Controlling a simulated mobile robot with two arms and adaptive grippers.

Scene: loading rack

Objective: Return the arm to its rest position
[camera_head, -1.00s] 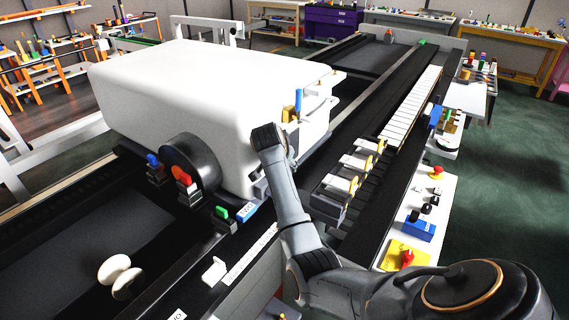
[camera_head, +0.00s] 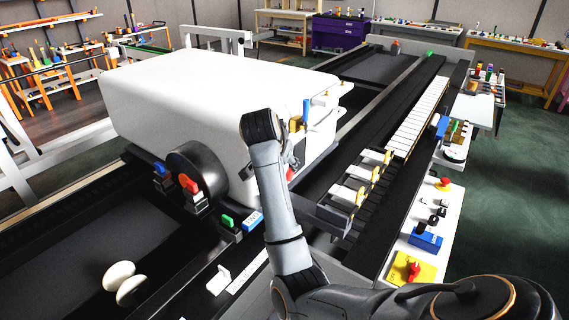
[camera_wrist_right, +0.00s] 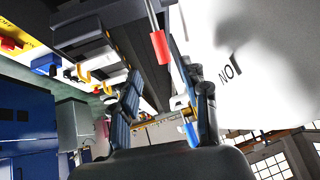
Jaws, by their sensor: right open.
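My right arm (camera_head: 275,205) comes in from the lower right in the head view. It is bent upward in front of the big white machine housing (camera_head: 200,90). Its end is mostly hidden behind the arm itself. In the right wrist view my right gripper (camera_wrist_right: 162,85) has its two dark fingers spread apart, with nothing held between them. A red cylinder on a thin rod (camera_wrist_right: 159,46) shows beyond the fingers, and the white housing with black lettering (camera_wrist_right: 245,60) fills the right side. My left gripper is in neither view.
Right of the arm are a rail with white blocks (camera_head: 350,195) and a control strip with a blue box (camera_head: 426,238) and a red knob on a yellow plate (camera_head: 413,268). A blue upright handle (camera_head: 306,110) stands at the housing's edge. Green floor (camera_head: 520,190) lies open at the right.

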